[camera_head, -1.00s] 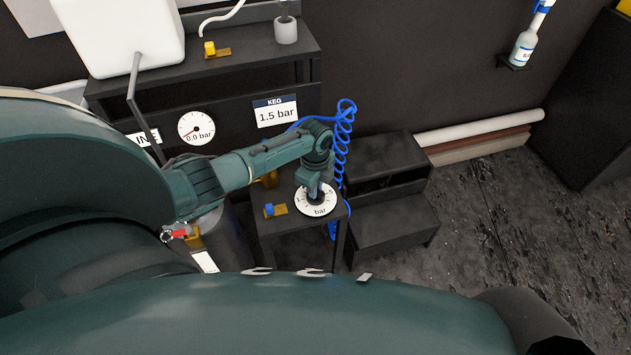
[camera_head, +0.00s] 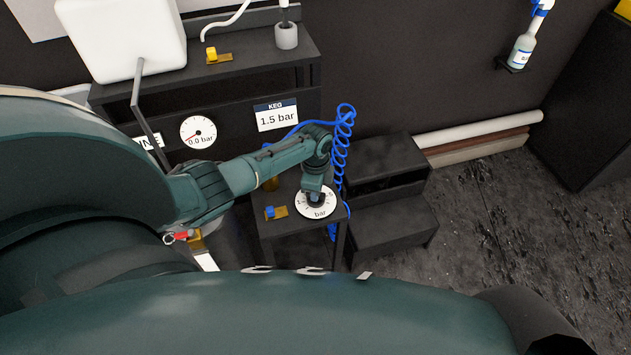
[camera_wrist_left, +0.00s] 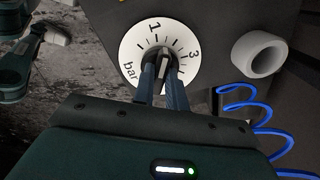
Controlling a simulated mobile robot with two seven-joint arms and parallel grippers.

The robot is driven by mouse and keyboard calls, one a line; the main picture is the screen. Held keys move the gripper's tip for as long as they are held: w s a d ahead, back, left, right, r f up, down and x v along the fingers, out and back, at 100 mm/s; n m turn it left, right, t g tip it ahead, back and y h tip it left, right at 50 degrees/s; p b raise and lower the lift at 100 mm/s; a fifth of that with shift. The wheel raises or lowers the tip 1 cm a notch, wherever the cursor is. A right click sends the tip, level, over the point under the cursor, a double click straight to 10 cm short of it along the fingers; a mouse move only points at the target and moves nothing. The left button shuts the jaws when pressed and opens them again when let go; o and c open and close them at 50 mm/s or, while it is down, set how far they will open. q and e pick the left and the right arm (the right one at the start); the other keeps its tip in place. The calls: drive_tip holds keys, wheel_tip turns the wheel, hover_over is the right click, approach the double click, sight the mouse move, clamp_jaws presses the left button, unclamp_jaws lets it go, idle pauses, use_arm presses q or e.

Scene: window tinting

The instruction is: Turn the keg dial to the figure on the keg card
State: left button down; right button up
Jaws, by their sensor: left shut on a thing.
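The keg dial (camera_head: 327,210) is a round white plate marked "bar" on a small dark stand. The left wrist view shows its face (camera_wrist_left: 133,50) with tick marks, a 1 and a 3. My left gripper (camera_wrist_left: 162,72) is shut on the dark knob (camera_wrist_left: 163,56) at its centre, one finger on each side. The knob's pale mark points up the plate between the 1 and the 3; I cannot read its exact value. In the head view my left gripper (camera_head: 315,196) covers the knob. The keg card (camera_head: 277,117) reads 1.5 bar. My right gripper is out of view.
A gauge (camera_head: 198,132) reads 0.0 bar. A blue valve handle (camera_head: 269,212) sits left of the dial. A coiled blue hose (camera_head: 342,145) hangs close behind my left arm. Dark steps (camera_head: 390,220) stand to the right; the floor beyond is open.

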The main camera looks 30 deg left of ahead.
use_arm(q)
drive_tip(key=shift+a, duration=0.1)
drive_tip(key=c, duration=1.4)
unclamp_jaws()
drive_tip(key=shift+c, duration=0.2)
drive_tip(key=shift+r, duration=0.1)
wheel_tip(320, 180, up, 13)
drive_tip(key=p, duration=0.2)
